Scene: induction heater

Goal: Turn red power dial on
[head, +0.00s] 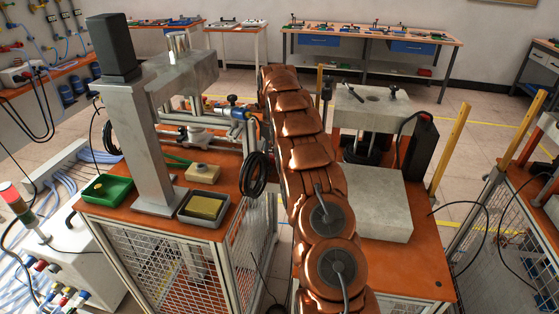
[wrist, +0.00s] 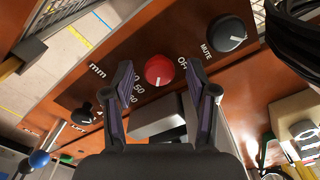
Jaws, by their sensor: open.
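The red power dial (wrist: 159,70) is round and sits on a brown panel in the wrist view. A small pale mark shows near its lower edge. White lettering beginning "OF" is printed just to its right. My gripper (wrist: 160,64) is open, with one dark finger at the left of the dial and the other at its right. Gaps show between the fingers and the dial, and nothing is held. How far the fingertips are from the panel is hard to tell. In the head view my copper arm hides my gripper, and the dial does not show.
A black dial (wrist: 229,34) marked "MUTE" is to the upper right of the red one. A black knob (wrist: 83,115) is at lower left, and black cables (wrist: 296,38) hang at upper right. In the head view, a grey press (head: 150,130) stands left of my arm.

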